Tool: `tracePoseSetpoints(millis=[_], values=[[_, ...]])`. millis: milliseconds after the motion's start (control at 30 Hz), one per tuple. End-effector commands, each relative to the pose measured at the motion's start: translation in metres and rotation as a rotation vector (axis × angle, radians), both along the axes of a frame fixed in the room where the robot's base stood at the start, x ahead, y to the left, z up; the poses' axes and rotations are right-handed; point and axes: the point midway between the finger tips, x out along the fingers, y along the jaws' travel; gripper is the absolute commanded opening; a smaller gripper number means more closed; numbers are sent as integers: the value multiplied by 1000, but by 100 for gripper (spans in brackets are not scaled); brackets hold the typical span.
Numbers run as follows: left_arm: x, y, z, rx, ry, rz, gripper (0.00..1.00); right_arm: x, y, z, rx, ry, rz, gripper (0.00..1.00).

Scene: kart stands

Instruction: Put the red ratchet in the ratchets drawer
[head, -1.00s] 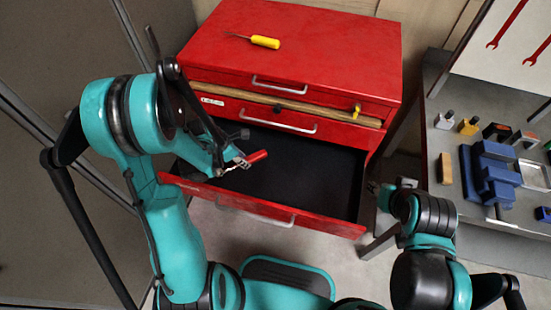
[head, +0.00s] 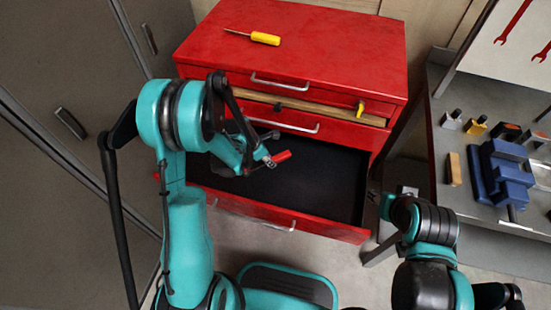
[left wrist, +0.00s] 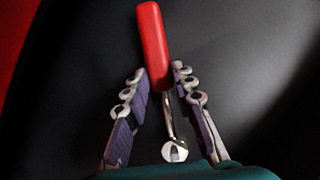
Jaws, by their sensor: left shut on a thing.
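The red ratchet (head: 281,156) has a red handle and a shiny metal head. My left gripper (head: 262,160) is shut on it over the open drawer (head: 325,190) of the red tool chest. In the left wrist view the ratchet's red handle (left wrist: 153,45) points away, with its metal shaft and round head between the two fingers of the left gripper (left wrist: 160,85). The drawer has a black floor, and the part I see is empty. No label on it is readable. My right gripper (head: 387,203) is at the drawer's right, small and partly hidden; its jaw state is unclear.
A yellow screwdriver (head: 256,37) lies on the chest top (head: 330,50). A wooden bar (head: 290,101) and a yellow item (head: 360,108) are at the upper drawer. The grey bench (head: 455,215) at right carries a blue vise (head: 502,175) and small items.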

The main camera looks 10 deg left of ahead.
Motion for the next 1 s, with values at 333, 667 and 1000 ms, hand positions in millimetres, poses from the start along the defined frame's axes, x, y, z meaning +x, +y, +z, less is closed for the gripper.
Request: tracePoseSetpoints(millis=[333,667,1000], values=[[20,-22,-13,-1,1,0,0,0,0,-19,0,0,0,40],[20,-22,-14,0,0,-1,41,0,0,-17,0,0,0,40],[20,-21,-13,0,0,-1,46,0,0,-17,0,0,0,40]])
